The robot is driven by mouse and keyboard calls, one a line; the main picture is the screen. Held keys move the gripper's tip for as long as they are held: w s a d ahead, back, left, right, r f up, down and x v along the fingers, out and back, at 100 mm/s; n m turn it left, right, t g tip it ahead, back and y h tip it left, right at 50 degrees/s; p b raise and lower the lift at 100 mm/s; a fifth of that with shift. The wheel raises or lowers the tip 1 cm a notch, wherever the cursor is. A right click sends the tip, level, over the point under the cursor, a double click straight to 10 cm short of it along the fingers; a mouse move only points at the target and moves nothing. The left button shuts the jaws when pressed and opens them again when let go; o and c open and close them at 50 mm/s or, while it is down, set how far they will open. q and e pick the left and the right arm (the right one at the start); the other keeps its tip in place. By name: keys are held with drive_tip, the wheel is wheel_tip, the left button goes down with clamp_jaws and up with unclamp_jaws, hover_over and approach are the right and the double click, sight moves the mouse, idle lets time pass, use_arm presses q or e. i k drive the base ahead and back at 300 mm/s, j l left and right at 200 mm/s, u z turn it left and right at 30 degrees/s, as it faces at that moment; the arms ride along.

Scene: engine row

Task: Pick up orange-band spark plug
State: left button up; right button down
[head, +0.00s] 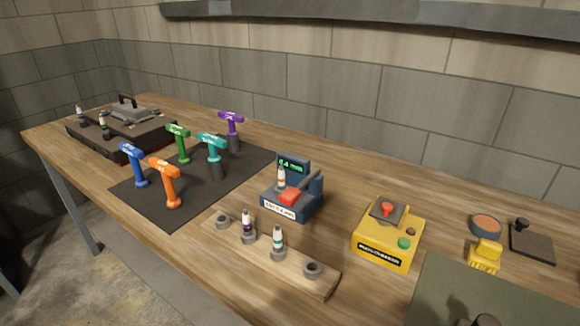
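A white spark plug (281,180) stands upright in the dark blue tester (290,212), which has a lit green display. Its band looks orange-red, though it is small. Two more plugs stand in the wooden rack (312,284): one with a purple band (246,225) and one with a teal band (278,242). Others stand on the engine block (130,140) at the far left, one (103,122) with a greenish band and one (80,113) whose band is too small to tell. Neither of my grippers is clearly in view.
Blue, orange, green, teal and purple drivers, including the orange one (168,188), stand on a black mat (150,208). A yellow box (385,245) with a red switch stands right of the tester. A green mat (450,290) lies front right, with cut-off dark shapes at its edge.

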sight(282, 186)
drive_tip(key=i+j, duration=0.15)
drive_tip(key=j, duration=0.2)
drive_tip(key=i+j, duration=0.15)
drive_tip(key=j, duration=0.25)
drive_tip(key=i+j, duration=0.15)
drive_tip(key=j, duration=0.2)
drive_tip(key=i+j+z, duration=0.1)
drive_tip(key=j, duration=0.25)
drive_tip(key=i+j, duration=0.15)
drive_tip(key=j, duration=0.2)
